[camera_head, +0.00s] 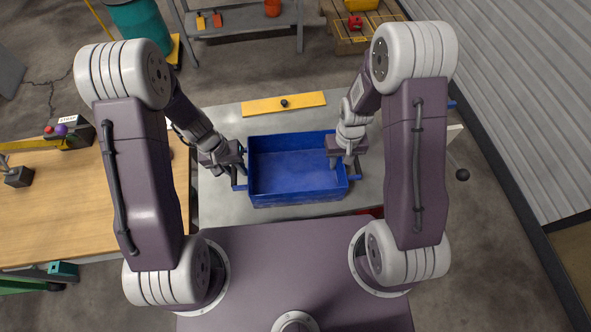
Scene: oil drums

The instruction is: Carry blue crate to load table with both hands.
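The blue crate (295,172) is an open, empty bin in the middle of the camera_head view. It sits over a grey metal table (222,197); I cannot tell whether it rests on it. It has small handles at its left and right ends. My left gripper (238,172) is at the crate's left end, by the left handle. My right gripper (350,166) is at the crate's right end, over the rim near the right handle. The fingertips are small and partly hidden, so I cannot tell whether either gripper is closed on a handle.
A yellow bar with a black knob (284,103) lies behind the crate. A wooden table (75,205) stands at left, with a dark box with buttons (70,131) on it. A teal drum (139,24), a grey shelf (245,22) and a pallet (350,40) stand behind. A corrugated wall (515,100) bounds the right.

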